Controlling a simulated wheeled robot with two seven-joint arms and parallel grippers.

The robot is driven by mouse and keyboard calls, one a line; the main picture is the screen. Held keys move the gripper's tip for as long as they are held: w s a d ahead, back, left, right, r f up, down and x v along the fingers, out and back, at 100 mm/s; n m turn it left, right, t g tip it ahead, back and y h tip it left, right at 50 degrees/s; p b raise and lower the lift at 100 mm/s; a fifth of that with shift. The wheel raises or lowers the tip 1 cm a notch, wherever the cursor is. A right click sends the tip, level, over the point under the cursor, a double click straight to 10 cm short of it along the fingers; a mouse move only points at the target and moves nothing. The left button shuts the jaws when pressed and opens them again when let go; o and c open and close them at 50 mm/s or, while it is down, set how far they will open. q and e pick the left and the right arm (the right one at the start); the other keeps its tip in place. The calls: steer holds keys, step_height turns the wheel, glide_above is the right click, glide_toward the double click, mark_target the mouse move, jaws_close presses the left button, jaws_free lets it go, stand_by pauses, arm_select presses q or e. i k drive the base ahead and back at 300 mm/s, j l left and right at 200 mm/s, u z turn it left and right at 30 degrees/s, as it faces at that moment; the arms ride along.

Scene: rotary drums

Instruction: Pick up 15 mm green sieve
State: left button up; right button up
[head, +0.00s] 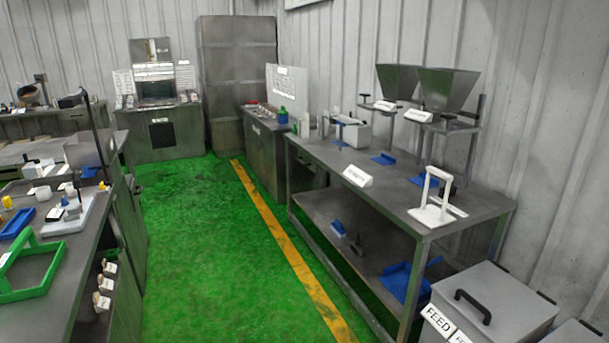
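A green square frame with a raised green handle (42,291), which looks like the green sieve, lies on the grey bench at the left edge of the head view. Part of it is cut off by the picture edge. A pale label sits on its handle, but I cannot read a size on it. Neither of my grippers shows in this view.
The left bench (62,318) also holds a blue tray (17,222) and a white device (68,217). A white handled frame (431,214) stands on the right bench (385,195). Grey feed bins (500,297) stand front right. The green floor (195,240) between the benches is clear.

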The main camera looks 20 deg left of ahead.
mark_target(28, 272)
steer(key=i+j+u, duration=0.2)
steer(key=u, duration=0.2)
steer(key=i+u, duration=0.3)
steer(key=u, duration=0.15)
steer(key=i+u, duration=0.6)
steer(key=u, duration=0.25)
steer(key=i+l+u, duration=0.2)
steer(key=u, duration=0.2)
steer(key=i+l+u, duration=0.25)
steer(key=u, duration=0.2)
